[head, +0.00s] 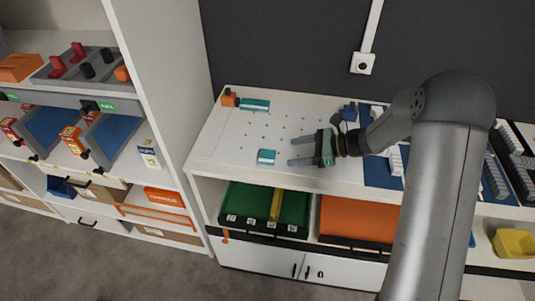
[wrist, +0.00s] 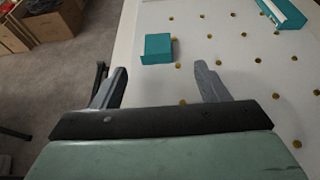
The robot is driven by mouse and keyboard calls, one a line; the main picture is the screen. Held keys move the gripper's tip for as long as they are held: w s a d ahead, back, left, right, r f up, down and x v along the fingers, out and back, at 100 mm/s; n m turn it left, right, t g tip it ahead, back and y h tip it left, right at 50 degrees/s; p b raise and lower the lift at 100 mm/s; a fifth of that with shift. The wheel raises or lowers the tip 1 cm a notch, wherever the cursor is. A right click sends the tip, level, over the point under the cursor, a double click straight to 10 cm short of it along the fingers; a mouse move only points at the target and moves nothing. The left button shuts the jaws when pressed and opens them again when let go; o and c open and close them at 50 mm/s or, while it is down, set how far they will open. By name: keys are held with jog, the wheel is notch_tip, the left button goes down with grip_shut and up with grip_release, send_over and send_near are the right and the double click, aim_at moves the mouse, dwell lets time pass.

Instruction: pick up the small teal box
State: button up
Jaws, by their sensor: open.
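The small teal box (head: 266,157) lies on the white worktop near its front edge. In the wrist view the small teal box (wrist: 158,48) is ahead of the fingertips, between their lines and nearer the middle. My gripper (head: 291,151) is open and empty, with its fingers pointing left toward the box in the head view. A gap shows between the fingertips and the box. In the wrist view my gripper (wrist: 160,78) has its two grey fingers spread wide.
A longer teal and white box (head: 255,105) lies farther back, beside an orange item (head: 229,98). It also shows in the wrist view (wrist: 283,12). The white worktop (head: 215,145) has several small holes and is mostly bare around the small box. A white shelf panel rises at left.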

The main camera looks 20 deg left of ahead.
aim_at(272, 155)
jog(key=x, duration=0.2)
jog(key=shift+a+f, duration=0.2)
jog(key=shift+a, duration=0.15)
jog(key=x, duration=0.1)
jog(key=p+x, duration=0.2)
jog(key=x, duration=0.1)
jog(key=shift+s+a+r, duration=0.15)
jog(key=shift+s+r, duration=0.05)
jog(key=shift+s, duration=0.15)
jog(key=shift+a+f, duration=0.25)
jog(key=shift+a, duration=0.2)
jog(key=c, duration=1.1)
